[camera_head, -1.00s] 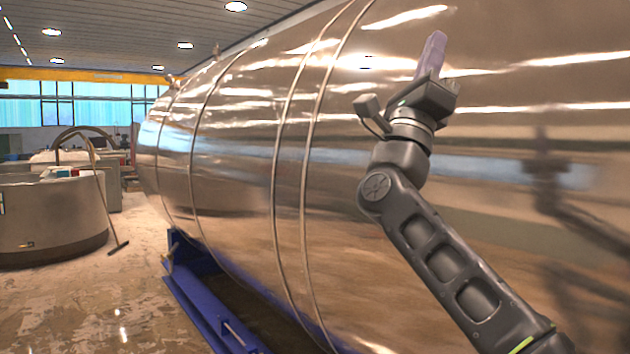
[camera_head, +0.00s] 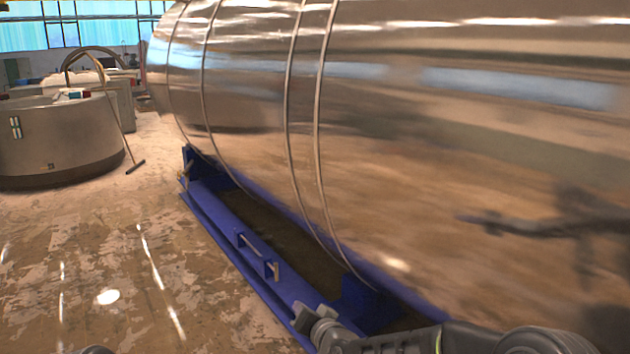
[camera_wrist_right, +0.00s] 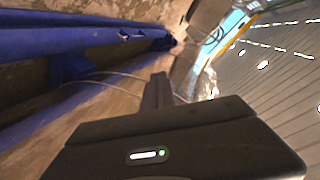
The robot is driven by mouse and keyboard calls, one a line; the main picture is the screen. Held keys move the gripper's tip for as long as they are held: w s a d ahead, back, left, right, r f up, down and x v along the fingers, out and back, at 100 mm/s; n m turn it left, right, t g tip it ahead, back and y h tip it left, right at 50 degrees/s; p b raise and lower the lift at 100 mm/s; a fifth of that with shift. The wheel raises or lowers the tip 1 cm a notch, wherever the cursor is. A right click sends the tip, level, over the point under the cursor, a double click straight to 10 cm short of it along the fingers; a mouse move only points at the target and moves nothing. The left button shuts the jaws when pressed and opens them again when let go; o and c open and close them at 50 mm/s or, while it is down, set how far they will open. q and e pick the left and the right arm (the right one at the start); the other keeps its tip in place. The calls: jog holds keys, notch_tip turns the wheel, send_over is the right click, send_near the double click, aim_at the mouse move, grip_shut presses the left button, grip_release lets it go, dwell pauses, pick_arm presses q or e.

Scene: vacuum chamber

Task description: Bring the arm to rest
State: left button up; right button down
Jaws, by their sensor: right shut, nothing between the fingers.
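My right arm (camera_head: 480,340) lies low across the bottom right of the head view, pointing left. Its wrist end (camera_head: 318,325) is at the bottom edge, in front of the blue cradle. In the right wrist view my right gripper (camera_wrist_right: 158,90) shows dark fingers closed together, with nothing between them. The fingers are hard to make out in the head view. My left gripper is in neither view.
The large shiny steel chamber (camera_head: 420,130) fills the right and mirrors my arm. It rests on a blue cradle (camera_head: 225,225), which is close to my right wrist. Bare worn floor (camera_head: 80,250) lies at the left, with a round metal vessel (camera_head: 60,140) beyond.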

jog(key=s+d+f+n+g+h, duration=0.1)
jog(key=s+d+f+g, duration=0.15)
jog(key=s+f, duration=0.75)
jog(key=s+d+f+n+g, duration=0.1)
jog(key=s+f+g, duration=0.3)
jog(key=s+f, duration=0.65)
jog(key=s+d+f+g, duration=0.2)
jog(key=s+f, duration=0.2)
jog(key=s, duration=0.3)
jog(key=s+d+f+g, duration=0.2)
jog(key=s+f, duration=0.3)
jog(key=s, duration=0.3)
jog(key=s+d+f+g+h, duration=0.1)
jog(key=s+d+f+g, duration=0.1)
jog(key=s, duration=0.5)
notch_tip(320, 180, down, 3)
jog(key=shift+s+d+r+m, duration=0.2)
jog(key=shift+s+d+m, duration=0.1)
jog(key=shift+d+m, duration=0.15)
